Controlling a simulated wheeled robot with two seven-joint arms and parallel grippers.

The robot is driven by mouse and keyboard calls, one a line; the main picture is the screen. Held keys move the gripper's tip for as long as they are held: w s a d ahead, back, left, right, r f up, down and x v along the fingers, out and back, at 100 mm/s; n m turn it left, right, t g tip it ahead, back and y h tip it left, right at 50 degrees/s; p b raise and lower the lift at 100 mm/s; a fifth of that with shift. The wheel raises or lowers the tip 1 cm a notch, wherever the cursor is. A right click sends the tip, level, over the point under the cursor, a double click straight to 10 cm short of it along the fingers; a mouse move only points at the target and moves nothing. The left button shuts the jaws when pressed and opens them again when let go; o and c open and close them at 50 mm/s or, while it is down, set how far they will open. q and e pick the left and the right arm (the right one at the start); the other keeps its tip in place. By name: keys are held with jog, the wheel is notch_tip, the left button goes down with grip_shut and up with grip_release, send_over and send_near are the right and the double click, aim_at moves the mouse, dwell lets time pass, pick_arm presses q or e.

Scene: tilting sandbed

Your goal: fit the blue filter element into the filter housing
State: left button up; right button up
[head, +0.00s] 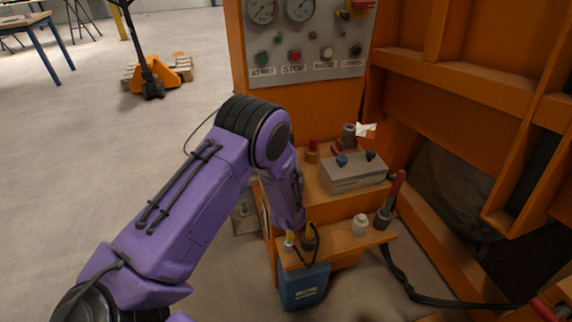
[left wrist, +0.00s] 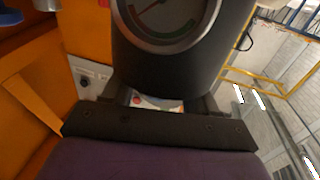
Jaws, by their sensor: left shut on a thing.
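My left gripper (left wrist: 160,104) shows in the left wrist view, its dark fingers shut on a dark cylinder (left wrist: 168,68) with a silver-rimmed dial on its face. In the head view my purple left arm comes in from the left, bends at a black joint and reaches down to the orange ledge; its fingers and the held cylinder are hidden there. I cannot make out a blue filter element in either view. A grey box (head: 352,180) with a blue knob and a dark knob sits on the upper shelf; I cannot tell whether it is the filter housing. My right gripper is not in view.
The lower orange ledge (head: 340,247) holds a white bottle (head: 359,225), a red-handled tool (head: 391,200) and a dark holder (head: 310,237). A gauge panel (head: 306,45) stands behind. Open floor lies to the left, with an orange pallet jack (head: 155,75).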

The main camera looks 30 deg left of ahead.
pick_arm(q)
jog(key=shift+f, duration=0.15)
jog(key=o, duration=1.2)
jog(key=v, duration=1)
jog(key=shift+s+d+b, duration=0.2)
jog(key=shift+s+b, duration=0.05)
jog(key=shift+b, duration=0.1)
